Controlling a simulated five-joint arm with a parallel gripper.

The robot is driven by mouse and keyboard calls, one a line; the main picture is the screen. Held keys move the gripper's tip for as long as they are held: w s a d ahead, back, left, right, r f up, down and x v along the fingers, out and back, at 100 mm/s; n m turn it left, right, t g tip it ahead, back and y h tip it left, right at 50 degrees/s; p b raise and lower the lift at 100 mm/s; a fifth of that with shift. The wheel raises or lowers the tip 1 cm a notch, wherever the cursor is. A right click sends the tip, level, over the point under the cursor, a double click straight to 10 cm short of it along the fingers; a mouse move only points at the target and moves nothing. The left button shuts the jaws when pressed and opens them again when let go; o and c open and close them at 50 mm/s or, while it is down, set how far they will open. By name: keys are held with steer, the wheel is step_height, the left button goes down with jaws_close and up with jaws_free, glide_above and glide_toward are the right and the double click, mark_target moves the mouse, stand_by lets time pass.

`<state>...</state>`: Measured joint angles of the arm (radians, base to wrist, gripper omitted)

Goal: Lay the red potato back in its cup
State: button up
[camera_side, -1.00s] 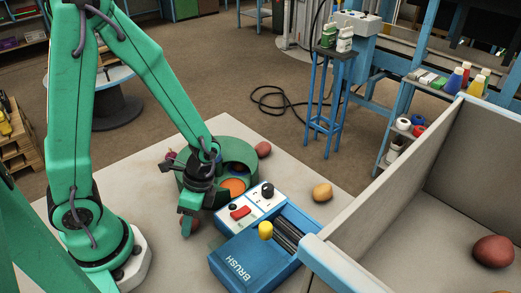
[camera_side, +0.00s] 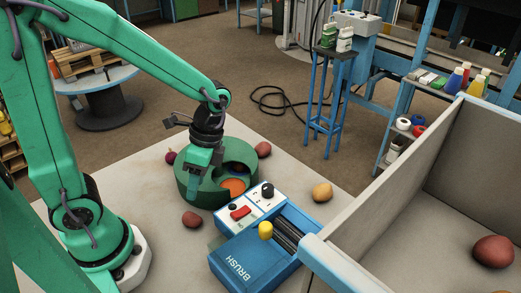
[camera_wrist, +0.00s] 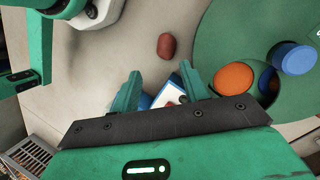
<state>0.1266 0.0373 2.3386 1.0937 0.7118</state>
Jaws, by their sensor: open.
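A red potato (camera_side: 192,219) lies on the pale table, left of the blue brush machine. It also shows in the wrist view (camera_wrist: 165,46), apart from the fingers. A green round holder (camera_side: 190,190) with cup openings stands behind it; one opening shows orange (camera_side: 233,186) and another is dark blue. In the wrist view an orange round thing (camera_wrist: 234,79) and a blue piece (camera_wrist: 298,58) show at the holder. My gripper (camera_side: 197,170) is raised near the holder's left front side, fingers down. In the wrist view its fingers (camera_wrist: 160,88) are apart with nothing held between them.
The blue brush machine (camera_side: 250,262) with a yellow knob and a white control panel (camera_side: 251,206) stands right of the potato. A grey walled bin (camera_side: 400,200) holds a large red potato (camera_side: 494,251).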

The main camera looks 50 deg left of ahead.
steer(key=shift+w+r, duration=0.15)
steer(key=shift+r, duration=0.45)
step_height(320, 180, up, 12)
steer(key=s+a+n+t, duration=0.1)
steer(key=a+n+t, duration=0.2)
steer(key=n+t, duration=0.6)
steer(key=shift+r+n, duration=0.2)
steer(key=shift+n, duration=0.1)
steer(key=shift+o, duration=0.5)
